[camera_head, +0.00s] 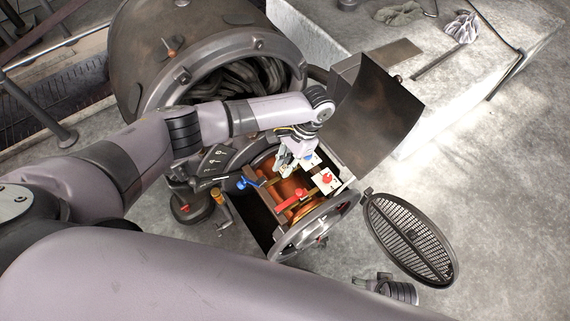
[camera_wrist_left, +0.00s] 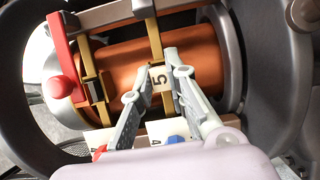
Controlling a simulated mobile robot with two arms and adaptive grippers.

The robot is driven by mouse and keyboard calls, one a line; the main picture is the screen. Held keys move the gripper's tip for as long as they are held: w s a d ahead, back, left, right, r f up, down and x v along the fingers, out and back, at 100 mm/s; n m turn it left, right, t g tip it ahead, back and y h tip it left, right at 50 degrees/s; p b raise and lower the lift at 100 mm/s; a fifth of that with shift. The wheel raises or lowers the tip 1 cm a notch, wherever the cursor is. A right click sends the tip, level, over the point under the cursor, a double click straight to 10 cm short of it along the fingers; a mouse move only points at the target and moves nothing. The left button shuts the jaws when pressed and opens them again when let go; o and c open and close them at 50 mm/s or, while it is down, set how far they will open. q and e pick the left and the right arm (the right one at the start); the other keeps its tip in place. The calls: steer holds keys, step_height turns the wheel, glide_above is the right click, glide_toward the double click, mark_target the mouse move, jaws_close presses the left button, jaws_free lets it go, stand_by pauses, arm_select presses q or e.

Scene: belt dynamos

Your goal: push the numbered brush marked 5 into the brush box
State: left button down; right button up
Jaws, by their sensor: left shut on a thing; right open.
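The brush marked 5 (camera_wrist_left: 158,78) shows its pale numbered face between the fingers of my left gripper (camera_wrist_left: 156,84) in the left wrist view. The gripper is shut on it, over the copper drum (camera_wrist_left: 122,62). A brass strip (camera_wrist_left: 153,35) runs in line with the brush across the drum; I cannot tell how deep the brush sits in its box. In the head view my left gripper (camera_head: 283,169) points down into the open machine, beside the copper drum (camera_head: 290,192), and hides the brush.
A red lever with a ball (camera_wrist_left: 62,85) stands left of the brush, beside a brass holder (camera_wrist_left: 94,90). Pale tags and a blue knob (camera_wrist_left: 177,139) lie near the fingers. In the head view an open curved cover (camera_head: 378,105) and an oval grille (camera_head: 410,240) flank the machine.

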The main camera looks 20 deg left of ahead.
arm_select(q)
steer(key=shift+f, duration=0.1)
steer(key=c, duration=1.5)
jaws_free()
steer(key=v, duration=1.2)
